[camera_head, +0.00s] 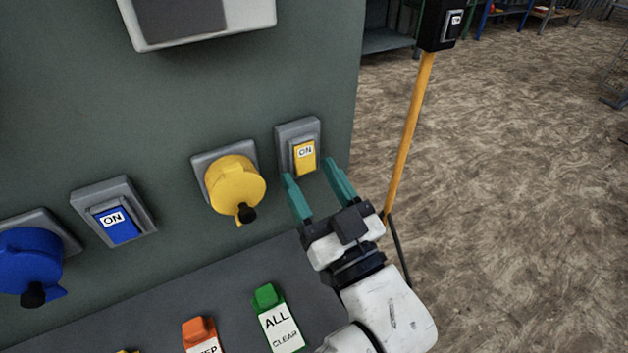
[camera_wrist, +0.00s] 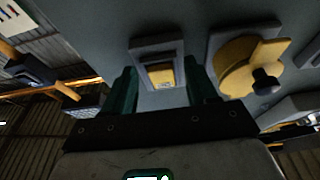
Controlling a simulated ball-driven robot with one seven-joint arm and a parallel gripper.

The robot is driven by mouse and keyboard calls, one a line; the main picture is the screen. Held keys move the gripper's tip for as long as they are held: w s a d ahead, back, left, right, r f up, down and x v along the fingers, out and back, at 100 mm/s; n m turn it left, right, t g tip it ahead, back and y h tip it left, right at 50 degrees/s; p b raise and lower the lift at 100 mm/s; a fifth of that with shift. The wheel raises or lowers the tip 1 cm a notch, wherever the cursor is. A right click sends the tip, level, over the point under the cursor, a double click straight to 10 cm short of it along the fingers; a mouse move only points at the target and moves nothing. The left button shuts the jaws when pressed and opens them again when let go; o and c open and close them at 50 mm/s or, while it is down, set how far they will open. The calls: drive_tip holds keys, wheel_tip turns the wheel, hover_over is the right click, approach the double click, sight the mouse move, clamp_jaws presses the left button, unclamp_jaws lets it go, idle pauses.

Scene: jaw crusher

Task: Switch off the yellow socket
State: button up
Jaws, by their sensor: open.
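The yellow socket (camera_head: 235,184) has a round yellow cover with a black knob and sits on the grey-green panel. To its right is a yellow rocker switch (camera_head: 304,156) in a grey frame, with a label reading ON. My gripper (camera_head: 311,178) is open and empty, its two teal fingers pointing at the yellow switch from just below. In the wrist view the yellow switch (camera_wrist: 160,75) lies between the fingertips, and the yellow socket (camera_wrist: 250,70) is to the right. I cannot tell whether a finger touches the panel.
A blue socket (camera_head: 30,262) and blue switch (camera_head: 115,222) marked ON are to the left. Below, a sloped ledge carries an orange (camera_head: 199,335) and a green labelled button (camera_head: 268,298). A yellow post (camera_head: 408,135) with a black box stands right. Open floor lies beyond.

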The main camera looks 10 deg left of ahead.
drive_tip(key=v, duration=0.7)
drive_tip(key=shift+s, duration=0.15)
drive_tip(key=shift+d+f, duration=0.15)
idle(0.4)
